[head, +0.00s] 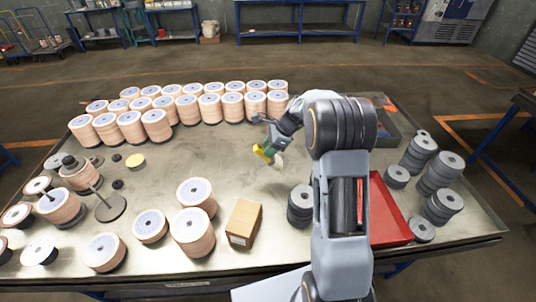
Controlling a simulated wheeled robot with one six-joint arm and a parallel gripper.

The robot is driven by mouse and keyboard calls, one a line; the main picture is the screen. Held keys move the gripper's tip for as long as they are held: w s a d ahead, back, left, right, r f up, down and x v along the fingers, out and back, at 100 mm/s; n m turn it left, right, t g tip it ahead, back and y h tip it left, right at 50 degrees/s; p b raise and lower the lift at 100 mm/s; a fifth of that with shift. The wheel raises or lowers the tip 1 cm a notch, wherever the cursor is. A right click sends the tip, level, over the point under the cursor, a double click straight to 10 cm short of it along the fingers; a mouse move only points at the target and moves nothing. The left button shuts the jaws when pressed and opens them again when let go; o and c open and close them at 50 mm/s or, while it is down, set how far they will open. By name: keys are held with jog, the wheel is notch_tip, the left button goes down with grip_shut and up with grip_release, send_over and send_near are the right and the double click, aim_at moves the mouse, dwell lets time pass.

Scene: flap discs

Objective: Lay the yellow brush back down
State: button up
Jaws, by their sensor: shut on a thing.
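My gripper (270,152) is over the middle of the metal table (180,158), shut on the yellow brush (262,154). The brush shows as a small yellow piece at the jaws, with a pale part beside it. The gripper hides some of the brush. It looks held above the table top, but I cannot tell how high.
Stacks of pale discs (210,107) line the back. More stand at the left and front, near a spindle stand (110,208). A cardboard box (244,223) is in front. A red tray (388,215) and grey disc stacks (440,172) are right. Bare table surrounds the gripper's left.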

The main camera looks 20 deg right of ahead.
aim_at(268, 160)
notch_tip(268, 160, down, 4)
jog(key=shift+w+a+r, duration=0.15)
jog(key=shift+r, duration=0.05)
jog(key=shift+f, duration=1.4)
jog(key=shift+f+b, duration=1.55)
jog(key=shift+f, duration=0.95)
jog(key=o, duration=1.1)
jog(key=shift+c, duration=0.2)
jog(key=b+v, duration=0.2)
jog(key=v, duration=1.2)
jog(key=shift+f, duration=0.1)
